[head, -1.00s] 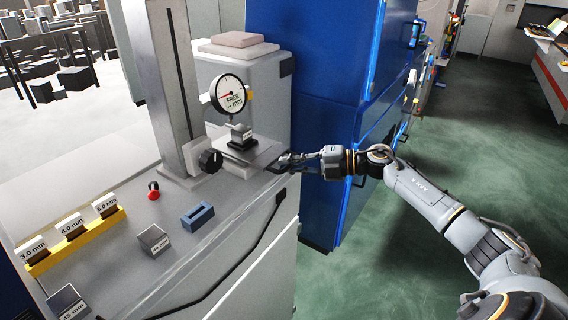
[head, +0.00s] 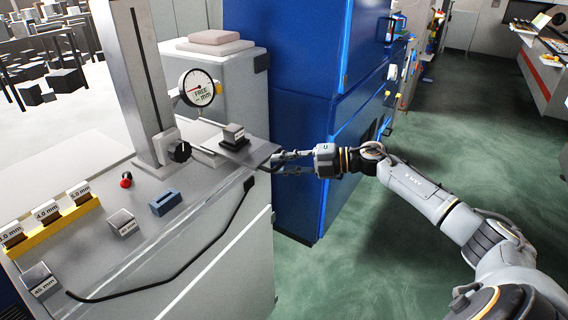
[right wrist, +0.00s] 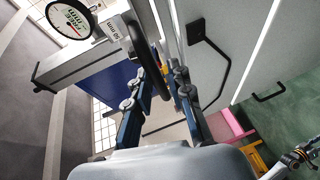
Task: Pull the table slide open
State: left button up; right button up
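The table slide (head: 256,153) is a flat grey plate on the gauge bench, sticking out past the bench's right edge. My right gripper (head: 277,160) is at the slide's outer end. My left gripper is not in view.
The grey bench (head: 190,225) carries a yellow rack (head: 52,228) of labelled blocks, a red knob (head: 126,181), a blue slotted block (head: 165,202) and loose blocks at the front left. A blue cabinet (head: 300,105) stands close behind my right gripper. Green floor (head: 345,255) is open to the right.

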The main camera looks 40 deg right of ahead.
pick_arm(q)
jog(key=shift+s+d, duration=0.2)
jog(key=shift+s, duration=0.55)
pick_arm(e)
jog(key=v, duration=1.2)
jog(key=shift+r, duration=0.1)
